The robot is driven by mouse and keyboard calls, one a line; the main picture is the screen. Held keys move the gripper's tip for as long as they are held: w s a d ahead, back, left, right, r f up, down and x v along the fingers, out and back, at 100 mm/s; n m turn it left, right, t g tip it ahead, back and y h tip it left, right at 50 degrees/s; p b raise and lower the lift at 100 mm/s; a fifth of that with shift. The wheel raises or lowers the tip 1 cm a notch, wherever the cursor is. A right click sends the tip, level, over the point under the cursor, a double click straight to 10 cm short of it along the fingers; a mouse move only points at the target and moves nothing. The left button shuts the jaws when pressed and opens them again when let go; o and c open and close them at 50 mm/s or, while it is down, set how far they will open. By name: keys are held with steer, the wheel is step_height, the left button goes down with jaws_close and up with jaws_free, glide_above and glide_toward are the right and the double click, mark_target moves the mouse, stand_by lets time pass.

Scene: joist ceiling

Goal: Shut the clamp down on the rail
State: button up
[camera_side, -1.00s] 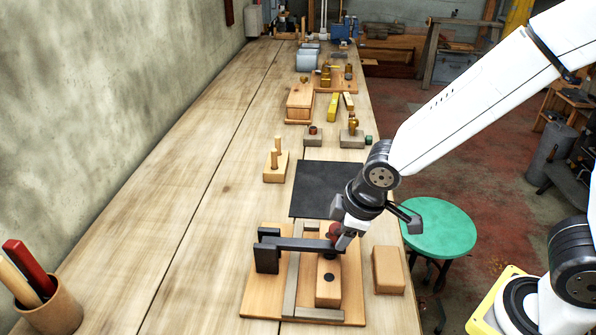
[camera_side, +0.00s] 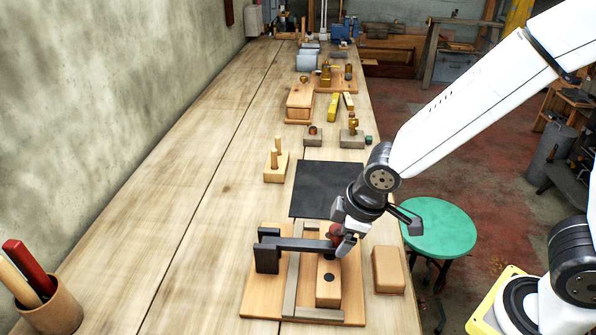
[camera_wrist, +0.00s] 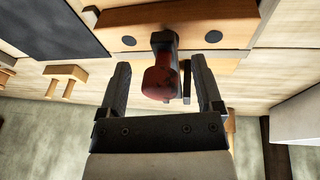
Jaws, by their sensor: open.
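The clamp's dark lever arm (camera_side: 298,243) lies roughly level, from a black pivot block (camera_side: 267,256) at the left across to a red knob at its right end. In the wrist view the red knob (camera_wrist: 160,80) sits between the fingers of my open gripper (camera_wrist: 163,88), with a gap on each side. My gripper (camera_side: 343,238) is at the knob end in the side view and hides part of it. A metal rail (camera_side: 292,285) runs along the wooden base (camera_side: 260,300). A wooden block (camera_side: 328,292) with dark round spots is under the lever's right end.
A loose wooden block (camera_side: 388,270) lies right of the base, near the bench edge. A black mat (camera_side: 322,190) and a pegged block (camera_side: 276,167) are behind. A pen cup (camera_side: 52,308) stands front left. The bench left of the base is clear.

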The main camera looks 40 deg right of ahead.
steer(key=shift+r, duration=0.1)
steer(key=v, duration=0.7)
steer(key=shift+r, duration=0.25)
steer(key=shift+s, duration=0.1)
stand_by(0.4)
steer(key=d+f+m, duration=0.2)
steer(key=d, duration=0.1)
steer(key=d+f+m, duration=0.3)
steer(key=s+d+f+m, duration=0.1)
steer(key=d+f+m, duration=0.1)
steer(key=d+m, duration=0.1)
steer(key=shift+s+d+f+g+h, duration=0.15)
steer(key=shift+d+f+g+h, duration=0.2)
steer(key=shift+d, duration=0.25)
stand_by(0.9)
